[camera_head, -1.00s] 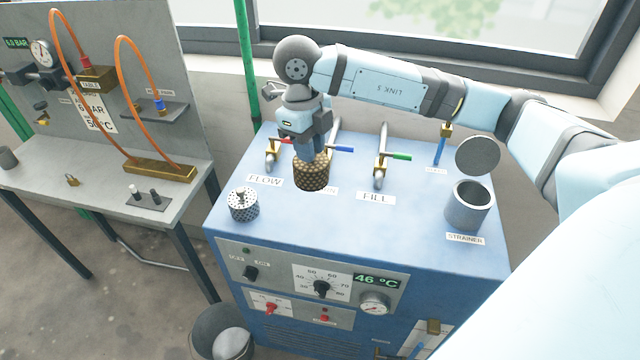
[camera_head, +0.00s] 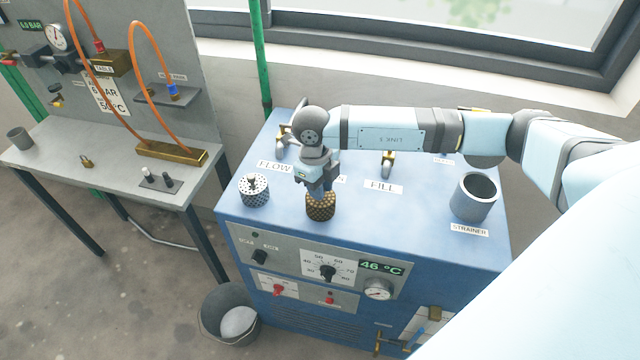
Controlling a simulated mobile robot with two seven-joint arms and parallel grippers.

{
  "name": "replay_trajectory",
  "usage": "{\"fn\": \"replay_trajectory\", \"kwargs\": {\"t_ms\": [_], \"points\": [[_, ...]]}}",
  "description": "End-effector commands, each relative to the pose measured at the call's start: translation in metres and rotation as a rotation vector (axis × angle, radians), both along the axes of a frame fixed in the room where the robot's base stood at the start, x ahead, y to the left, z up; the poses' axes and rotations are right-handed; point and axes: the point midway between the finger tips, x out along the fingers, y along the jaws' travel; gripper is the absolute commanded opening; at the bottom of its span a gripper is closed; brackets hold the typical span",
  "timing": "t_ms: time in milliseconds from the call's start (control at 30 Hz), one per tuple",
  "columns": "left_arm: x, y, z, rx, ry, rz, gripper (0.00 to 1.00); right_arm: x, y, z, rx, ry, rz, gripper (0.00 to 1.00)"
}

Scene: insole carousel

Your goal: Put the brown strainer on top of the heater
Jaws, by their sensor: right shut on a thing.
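The brown strainer (camera_head: 320,208) is a small perforated brown cylinder at the front of the blue heater's top. The heater (camera_head: 400,232) is a blue cabinet with a dial panel and a 46 °C display. My right gripper (camera_head: 318,189) reaches down from above and is shut on the upper part of the strainer, which hides the fingertips' contact. The strainer looks upright, over the front part of the top; I cannot tell whether it touches the surface. My left gripper is not in view.
A silver perforated strainer (camera_head: 254,190) stands left of the brown one. An open grey cylinder (camera_head: 475,196) stands at the right, behind the STRAINER label. Valves line the back, partly behind my arm. A bucket (camera_head: 231,315) is on the floor; a grey bench (camera_head: 110,165) is at left.

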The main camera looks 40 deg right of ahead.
Motion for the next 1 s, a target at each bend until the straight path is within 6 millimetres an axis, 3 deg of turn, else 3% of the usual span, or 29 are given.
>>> {"fn": "replay_trajectory", "kwargs": {"t_ms": [233, 267, 367, 767, 1000], "points": [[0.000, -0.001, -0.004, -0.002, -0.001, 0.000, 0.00, 0.000, 0.000, -0.004, 0.000, 0.000, 0.000, 0.00], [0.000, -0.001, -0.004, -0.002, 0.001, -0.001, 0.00, 0.000, 0.000, -0.004, 0.000, 0.000, 0.000, 0.24], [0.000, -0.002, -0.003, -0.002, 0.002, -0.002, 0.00, 0.000, 0.000, -0.003, 0.000, 0.000, 0.000, 0.47], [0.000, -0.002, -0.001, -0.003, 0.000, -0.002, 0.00, 0.001, 0.000, 0.005, 0.001, -0.002, 0.001, 0.47], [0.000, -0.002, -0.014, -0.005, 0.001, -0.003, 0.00, 0.007, 0.002, 0.049, 0.001, -0.005, 0.001, 0.47]]}}
